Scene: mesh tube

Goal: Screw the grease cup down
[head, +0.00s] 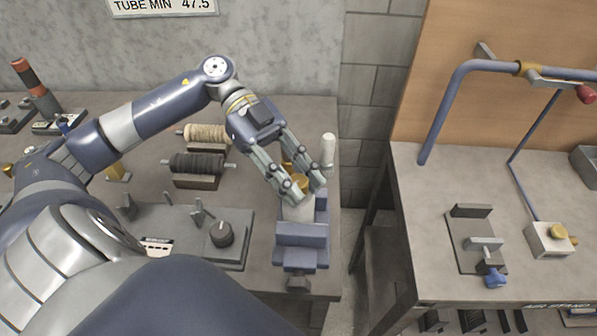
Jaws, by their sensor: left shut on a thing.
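The grease cup (300,183) is a small brass-coloured piece at the top of a pale body held in a blue-grey vise (301,238) at the right end of the left bench. My left gripper (304,192) comes down from the upper left with its fingers around the cup, shut on it. The fingers hide part of the cup, so its seating cannot be seen clearly. My right gripper is not in view.
Two spools (196,165) on stands and a plate with a dark knob (221,234) lie left of the vise.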

